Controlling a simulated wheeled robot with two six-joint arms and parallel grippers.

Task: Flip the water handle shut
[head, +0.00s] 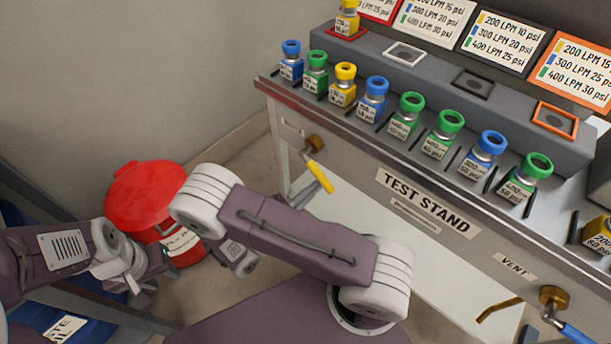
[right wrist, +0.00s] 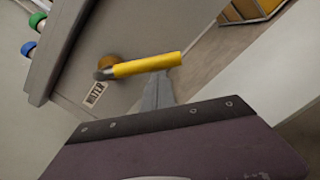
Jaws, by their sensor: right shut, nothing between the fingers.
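The water handle (head: 319,174) is a yellow lever on a brass fitting on the test stand's front panel. It slants down to the right in the head view. In the right wrist view, the handle (right wrist: 147,64) runs rightward from its pivot, beside a WATER label (right wrist: 95,94). My right gripper (right wrist: 161,78) is shut and empty, its tips right at the handle near its free end. Whether they touch it, I cannot tell. In the head view my right gripper (head: 318,183) is partly hidden by the handle. My left gripper (head: 138,290) is at the lower left, far from the handle.
The test stand (head: 430,205) holds a row of blue, green and yellow fittings (head: 411,115) on top. A blue-handled vent valve (head: 556,308) is at the lower right. A red lidded bin (head: 145,195) stands on the floor at left. A blue drum (head: 60,325) is at the lower left.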

